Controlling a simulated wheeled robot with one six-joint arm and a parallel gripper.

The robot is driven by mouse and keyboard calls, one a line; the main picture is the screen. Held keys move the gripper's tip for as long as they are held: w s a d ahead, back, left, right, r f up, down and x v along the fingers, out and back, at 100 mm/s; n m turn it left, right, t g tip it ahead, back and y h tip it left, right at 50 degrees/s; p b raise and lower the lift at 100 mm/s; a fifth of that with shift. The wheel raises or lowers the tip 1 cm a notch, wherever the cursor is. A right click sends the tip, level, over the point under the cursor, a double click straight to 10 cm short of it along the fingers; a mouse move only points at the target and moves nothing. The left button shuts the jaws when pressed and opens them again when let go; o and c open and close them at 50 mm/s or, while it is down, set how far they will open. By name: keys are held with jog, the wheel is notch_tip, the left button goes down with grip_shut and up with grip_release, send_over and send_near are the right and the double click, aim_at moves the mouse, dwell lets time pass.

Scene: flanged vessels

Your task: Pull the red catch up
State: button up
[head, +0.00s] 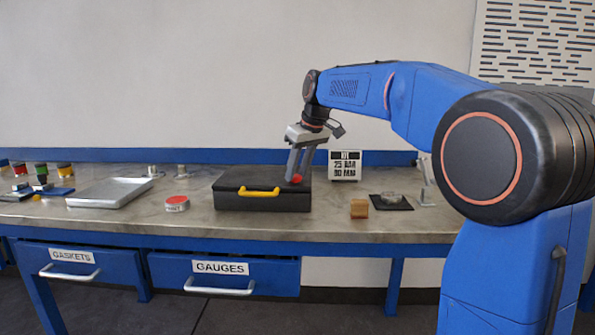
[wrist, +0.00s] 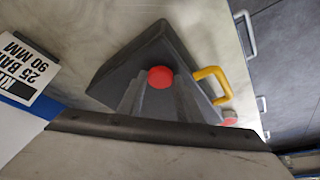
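The red catch (wrist: 161,77) is a round red knob on top of a dark grey case (wrist: 120,72) with a yellow handle (wrist: 213,84). In the head view the catch (head: 297,178) sits at the right part of the case lid (head: 235,181), and the yellow handle (head: 258,192) is on the front. My gripper (head: 294,176) points down at the catch from above. In the wrist view its two grey fingers (wrist: 160,82) stand apart, one on each side of the catch. I see no clear contact; the far side of the catch is hidden.
A metal tray (head: 110,192) and a red-topped round tin (head: 177,204) are left of the case. A sign (head: 345,165) stands behind right. A wooden block (head: 359,209) and a black mat (head: 402,206) with a metal part are on the right. Bare bench lies between them.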

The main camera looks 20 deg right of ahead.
grip_shut()
jog(key=shift+r, duration=0.85)
jog(key=o, duration=0.8)
grip_release()
jog(key=shift+o, duration=0.2)
jog(key=v, duration=1.7)
jog(key=shift+r, duration=0.2)
jog(key=shift+s, duration=0.1)
jog(key=s+d+f+m+h, duration=0.1)
jog(key=s+d+f+m, duration=0.1)
jog(key=s+f, duration=1.6)
jog(key=s+d+f+m+h, duration=0.1)
jog(key=s+d+f+m, duration=0.1)
jog(key=s+f, duration=1.6)
notch_tip(320, 180, down, 4)
jog(key=shift+s+f+m+t, duration=0.2)
jog(key=shift+s+m+t, duration=0.2)
jog(key=shift+m, duration=0.3)
